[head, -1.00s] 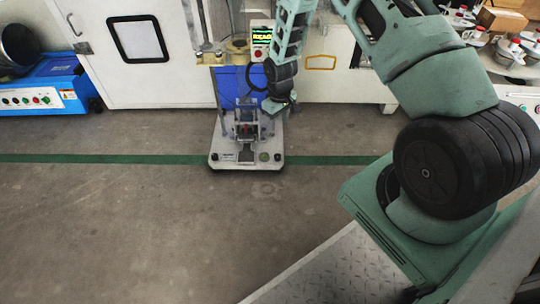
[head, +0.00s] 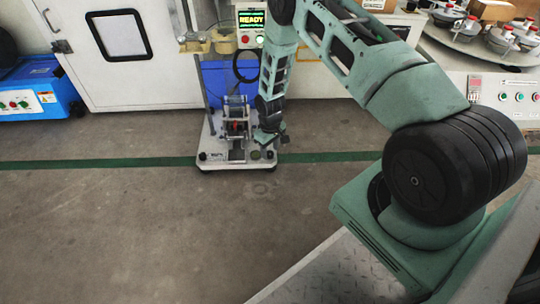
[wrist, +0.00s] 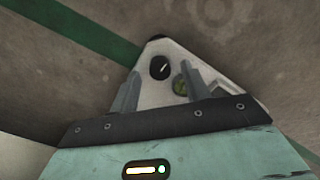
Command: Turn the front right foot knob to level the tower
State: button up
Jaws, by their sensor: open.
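In the wrist view, one corner of the plate (wrist: 158,98) shows, with a round black knob (wrist: 159,68) bearing a white line. A round green level vial (wrist: 181,86) sits beside it. My gripper (wrist: 160,73) is open, its two fingers apart with the knob between them in the picture. I cannot tell whether they touch it. In the head view my gripper (head: 266,138) is low over the plate's front right corner.
A green floor stripe (head: 100,164) runs past the plate. A white cabinet with a windowed door (head: 118,36) stands behind, and a blue unit (head: 35,90) at left. A console with buttons (head: 510,97) is at right. The floor in front is clear.

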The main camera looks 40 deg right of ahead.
jog(key=shift+f, duration=0.65)
jog(key=c, duration=1)
